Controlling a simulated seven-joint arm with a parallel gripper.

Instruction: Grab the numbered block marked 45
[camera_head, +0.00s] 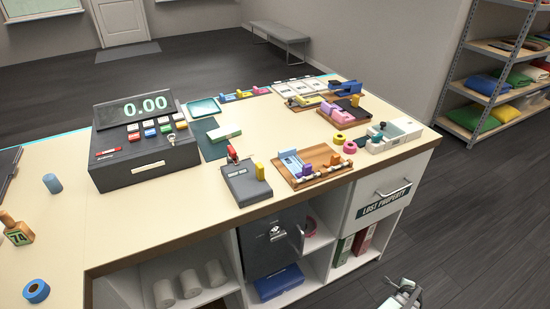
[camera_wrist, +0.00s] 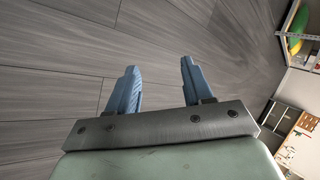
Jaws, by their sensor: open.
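I cannot make out a block marked 45 in either view. A wooden block with a green face marked 74 (camera_head: 18,236) stands on the counter (camera_head: 150,225) at the far left of the head view. My gripper (camera_wrist: 160,65) is open and empty in the wrist view, its two blue fingers apart over grey floor. Part of my gripper or wrist (camera_head: 402,294) also shows at the bottom of the head view, in front of the counter and low down, well away from the 74 block.
On the counter stand a cash register (camera_head: 143,145), a card terminal (camera_head: 247,182), a wooden tray (camera_head: 318,156) and a blue tape roll (camera_head: 36,291). Below are open cubbies and a Lost Property drawer (camera_head: 383,203). A shelf rack (camera_head: 490,95) stands right. Floor between is clear.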

